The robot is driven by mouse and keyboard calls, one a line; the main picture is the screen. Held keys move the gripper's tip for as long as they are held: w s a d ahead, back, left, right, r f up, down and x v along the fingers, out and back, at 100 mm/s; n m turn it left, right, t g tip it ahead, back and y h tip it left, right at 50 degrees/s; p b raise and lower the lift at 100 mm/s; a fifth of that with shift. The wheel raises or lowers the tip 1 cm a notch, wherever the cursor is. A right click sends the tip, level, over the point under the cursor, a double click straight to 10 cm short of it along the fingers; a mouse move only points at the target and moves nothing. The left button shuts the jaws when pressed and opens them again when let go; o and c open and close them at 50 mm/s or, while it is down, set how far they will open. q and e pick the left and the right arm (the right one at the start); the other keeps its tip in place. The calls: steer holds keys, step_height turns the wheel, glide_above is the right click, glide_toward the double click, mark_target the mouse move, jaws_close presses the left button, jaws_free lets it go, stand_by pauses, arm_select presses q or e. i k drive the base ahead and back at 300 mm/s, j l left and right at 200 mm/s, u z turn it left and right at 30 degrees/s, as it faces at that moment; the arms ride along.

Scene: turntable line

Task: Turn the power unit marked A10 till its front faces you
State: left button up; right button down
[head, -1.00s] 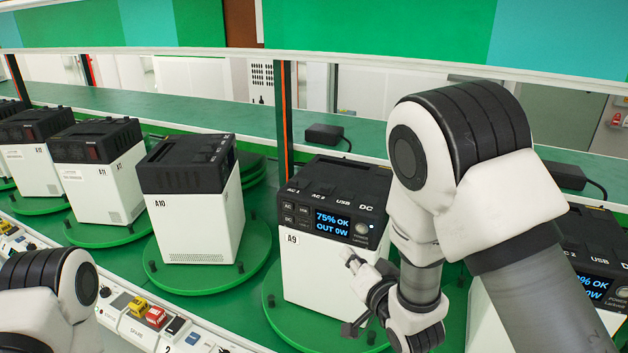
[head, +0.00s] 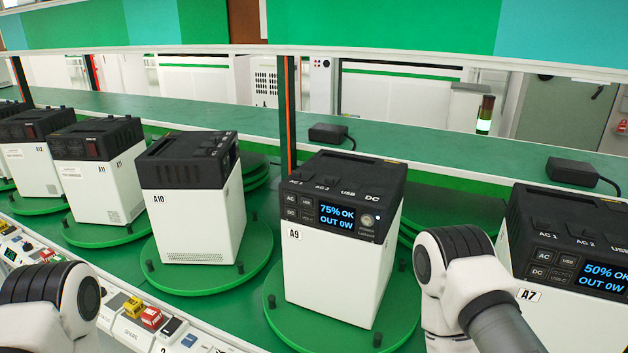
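The power unit marked A10 (head: 200,215) is a white box with a black top. It stands upright on a round green turntable (head: 255,265) left of the middle in the head view. A plain white side with the A10 label and a low vent grille is turned towards me; its screen front is not visible. My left arm shows at the lower left and my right arm at the lower right. Both grippers are out of the picture, and neither arm touches A10.
Unit A9 (head: 330,265) stands right of A10 with its lit screen facing me. Unit A7 (head: 570,290) is at the far right. Unit A11 (head: 100,180) and others stand to the left. A console strip (head: 130,325) with switches runs along the front edge. Black pegs rise from the turntables.

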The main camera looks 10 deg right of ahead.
mark_target(256, 249)
steer(key=i+j+z, duration=0.1)
steer(key=j, duration=0.55)
steer(key=i+j+z, duration=0.15)
steer(key=j, duration=0.5)
steer(key=i+j+z, duration=0.1)
steer(key=i+j, duration=0.15)
steer(key=j, duration=0.45)
steer(key=i+j+z, duration=0.15)
steer(key=j, duration=0.5)
steer(key=j+z, duration=0.1)
steer(key=j, duration=0.6)
steer(key=i+j+z, duration=0.1)
steer(key=i, duration=0.3)
